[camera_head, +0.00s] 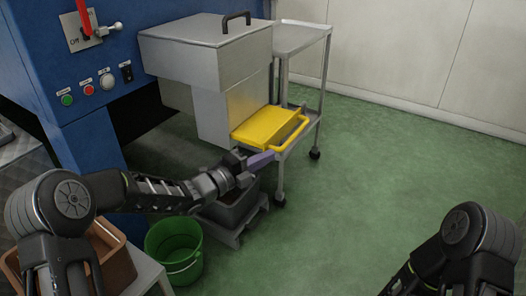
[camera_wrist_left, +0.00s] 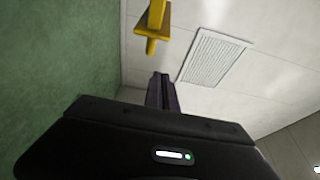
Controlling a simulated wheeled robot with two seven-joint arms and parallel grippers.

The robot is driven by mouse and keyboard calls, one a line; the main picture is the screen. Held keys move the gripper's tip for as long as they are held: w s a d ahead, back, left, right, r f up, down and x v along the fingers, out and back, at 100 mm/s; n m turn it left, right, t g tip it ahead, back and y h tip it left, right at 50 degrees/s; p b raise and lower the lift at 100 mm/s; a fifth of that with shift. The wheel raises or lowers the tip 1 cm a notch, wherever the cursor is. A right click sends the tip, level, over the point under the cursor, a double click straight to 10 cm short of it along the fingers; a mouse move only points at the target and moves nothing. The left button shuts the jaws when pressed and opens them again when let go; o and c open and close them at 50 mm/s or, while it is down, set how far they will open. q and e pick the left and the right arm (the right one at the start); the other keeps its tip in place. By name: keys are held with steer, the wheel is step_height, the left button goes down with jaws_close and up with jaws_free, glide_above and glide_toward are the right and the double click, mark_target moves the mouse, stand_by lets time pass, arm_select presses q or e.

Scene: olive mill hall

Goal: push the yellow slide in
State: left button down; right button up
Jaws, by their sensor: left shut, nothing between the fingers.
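The yellow slide (camera_head: 264,125) sticks out of the lower front of a grey metal housing (camera_head: 212,75), with a yellow bar handle (camera_head: 297,137) along its outer side. The slide's yellow end also shows at the top of the left wrist view (camera_wrist_left: 153,22). My left gripper (camera_head: 268,157) is shut and empty, with its fingers close to the near end of the slide. In the left wrist view its fingers (camera_wrist_left: 161,88) point toward the yellow part with a gap visible between them. My right gripper is out of view; only part of that arm shows.
A blue machine panel (camera_head: 85,80) with buttons and a red lever stands at left. A metal trolley (camera_head: 298,38) stands behind the slide. A grey bin (camera_head: 232,207) and green bucket (camera_head: 173,247) are below my left arm. Green floor at right is clear.

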mark_target(263, 148)
arm_select(q)
steer(key=w, duration=0.2)
steer(key=w+a+b, duration=0.1)
steer(key=w, duration=0.1)
steer(key=shift+w+a, duration=0.1)
stand_by(0.4)
